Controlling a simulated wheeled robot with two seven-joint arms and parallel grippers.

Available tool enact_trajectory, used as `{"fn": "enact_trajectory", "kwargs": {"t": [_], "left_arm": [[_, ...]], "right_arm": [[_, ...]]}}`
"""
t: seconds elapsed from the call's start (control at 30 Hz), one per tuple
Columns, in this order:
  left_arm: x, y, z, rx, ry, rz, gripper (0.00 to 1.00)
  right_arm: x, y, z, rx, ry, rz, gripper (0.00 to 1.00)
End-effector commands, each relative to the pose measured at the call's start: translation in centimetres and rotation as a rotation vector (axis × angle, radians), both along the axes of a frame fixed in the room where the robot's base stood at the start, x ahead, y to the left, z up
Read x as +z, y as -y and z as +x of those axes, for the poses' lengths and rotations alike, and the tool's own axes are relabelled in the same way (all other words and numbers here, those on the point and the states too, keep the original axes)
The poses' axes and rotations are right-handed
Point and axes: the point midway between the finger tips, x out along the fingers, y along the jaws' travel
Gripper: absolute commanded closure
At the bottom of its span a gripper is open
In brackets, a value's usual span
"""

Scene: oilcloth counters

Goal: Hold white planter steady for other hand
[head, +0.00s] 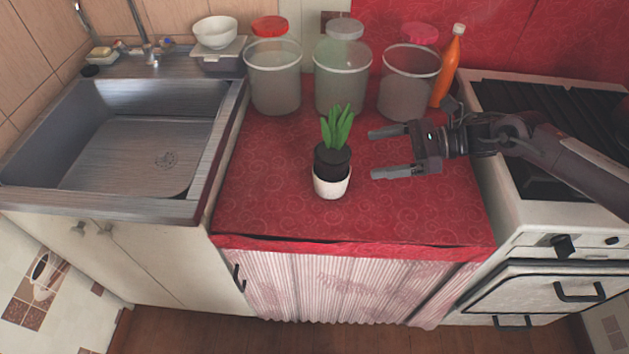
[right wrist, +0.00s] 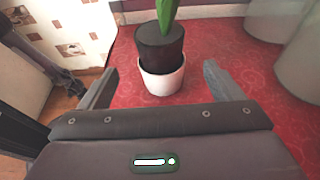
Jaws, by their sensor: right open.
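The white planter (head: 331,184) stands upright on the red oilcloth counter. A black pot with a green plant (head: 334,149) sits in its top. My right gripper (head: 374,153) is open and empty, to the right of the planter, with its fingers pointing left toward it. In the right wrist view the white planter (right wrist: 162,80) is ahead of the open fingers (right wrist: 158,84), and the black pot (right wrist: 160,46) rises from it. A gap shows between the fingers and the planter. My left gripper is not in view.
A steel sink (head: 140,150) is at left and a white stove (head: 520,205) at right. The red counter (head: 265,190) is clear left of the planter.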

Motion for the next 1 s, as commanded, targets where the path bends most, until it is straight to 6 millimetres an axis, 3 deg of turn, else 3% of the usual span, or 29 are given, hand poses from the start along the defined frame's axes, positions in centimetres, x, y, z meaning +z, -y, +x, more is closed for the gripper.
{"fn": "enact_trajectory", "kwargs": {"t": [0.03,0.2,0.53,0.77,1.0], "left_arm": [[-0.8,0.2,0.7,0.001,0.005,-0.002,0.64],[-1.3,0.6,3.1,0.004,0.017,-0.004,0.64],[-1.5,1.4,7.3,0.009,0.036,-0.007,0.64],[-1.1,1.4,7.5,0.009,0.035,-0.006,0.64],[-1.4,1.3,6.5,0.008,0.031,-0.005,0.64]], "right_arm": [[-1.2,0.1,0.0,-0.001,-0.001,-0.001,0.14],[-3.1,0.1,0.0,-0.001,-0.001,-0.001,0.14],[-6.6,0.1,0.0,-0.001,0.0,0.0,0.14],[-6.9,-1.0,0.0,0.002,-0.001,0.0,0.14],[-7.9,-4.1,-0.1,0.003,-0.002,0.001,0.14]]}}
